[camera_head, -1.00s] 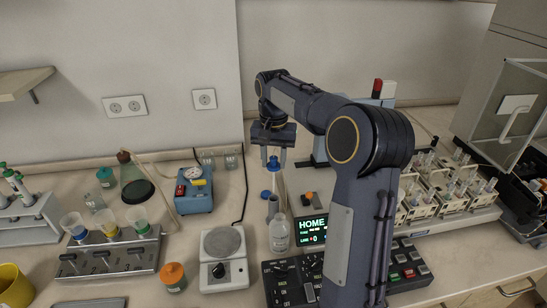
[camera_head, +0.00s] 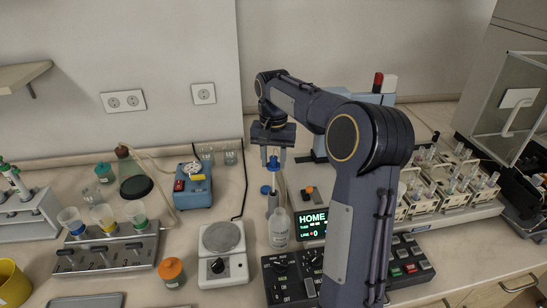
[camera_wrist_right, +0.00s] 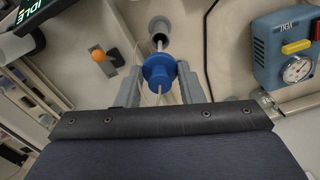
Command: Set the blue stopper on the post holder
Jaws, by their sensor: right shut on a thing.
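My right gripper (camera_head: 273,153) points down over the bench, shut on the blue stopper (camera_head: 273,164). In the right wrist view the stopper (camera_wrist_right: 158,72) sits between the two grey fingers (camera_wrist_right: 158,88), with a pale stem. A grey post holder (camera_head: 273,203) stands below the gripper, left of the display; its round grey top shows beyond the stopper in the wrist view (camera_wrist_right: 160,25). A second blue disc (camera_head: 265,190) shows at the holder's top; whether it belongs to the held stopper is unclear. A gap between stopper and holder cannot be judged surely. My left gripper is not in view.
A blue gauge box (camera_head: 193,188) and a white hotplate (camera_head: 222,240) stand to the left.

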